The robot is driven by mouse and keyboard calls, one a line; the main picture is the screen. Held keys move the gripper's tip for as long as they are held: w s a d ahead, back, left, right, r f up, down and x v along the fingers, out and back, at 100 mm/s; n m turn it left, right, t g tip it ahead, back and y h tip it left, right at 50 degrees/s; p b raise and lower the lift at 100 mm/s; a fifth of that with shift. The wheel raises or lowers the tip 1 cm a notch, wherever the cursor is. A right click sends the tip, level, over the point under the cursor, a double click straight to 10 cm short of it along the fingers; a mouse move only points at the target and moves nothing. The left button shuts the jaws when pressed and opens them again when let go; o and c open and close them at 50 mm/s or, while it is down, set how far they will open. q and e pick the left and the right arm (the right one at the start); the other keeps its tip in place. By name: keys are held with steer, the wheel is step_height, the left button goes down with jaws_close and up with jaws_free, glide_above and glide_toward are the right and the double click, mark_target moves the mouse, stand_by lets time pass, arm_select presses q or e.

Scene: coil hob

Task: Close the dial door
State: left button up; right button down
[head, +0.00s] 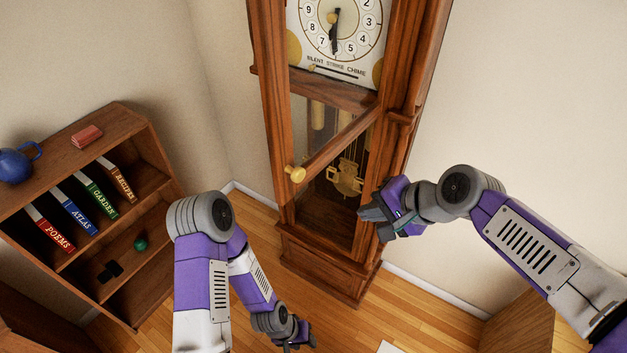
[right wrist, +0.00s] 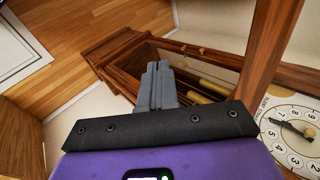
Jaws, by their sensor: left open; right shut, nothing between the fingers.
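The tall wooden clock has a white dial (head: 335,25) at the top; the dial also shows in the right wrist view (right wrist: 292,128). The dial door (head: 338,142) appears to stand open, its lower rail slanting across the pendulum opening. A brass knob (head: 295,173) sits at the rail's lower left end. Door-like framing (right wrist: 262,45) crosses the right of the wrist view. My right gripper (head: 366,214) is shut and empty, below and right of the rail, over the clock's lower right side; its fingers show together (right wrist: 157,80). My left gripper (head: 303,341) is open, low before the clock, apart from it.
A wooden bookshelf (head: 150,125) stands at the left with several books, a blue pot (head: 14,165) and a green ball (head: 140,243). A wooden box-like piece (head: 520,322) is at the lower right. Wooden floor (head: 395,310) is clear before the clock.

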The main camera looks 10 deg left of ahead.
steer(key=s+r+y, duration=0.1)
steer(key=s+r, duration=0.6)
steer(key=r, duration=0.5)
steer(key=w+a+f, duration=0.2)
steer(key=a+f, duration=0.1)
steer(key=a, duration=0.2)
steer(key=w+a+f+p, duration=0.1)
steer(key=w+a+f, duration=0.2)
steer(key=a, duration=0.2)
steer(key=shift+a+f, duration=0.25)
steer(key=shift+a, duration=0.1)
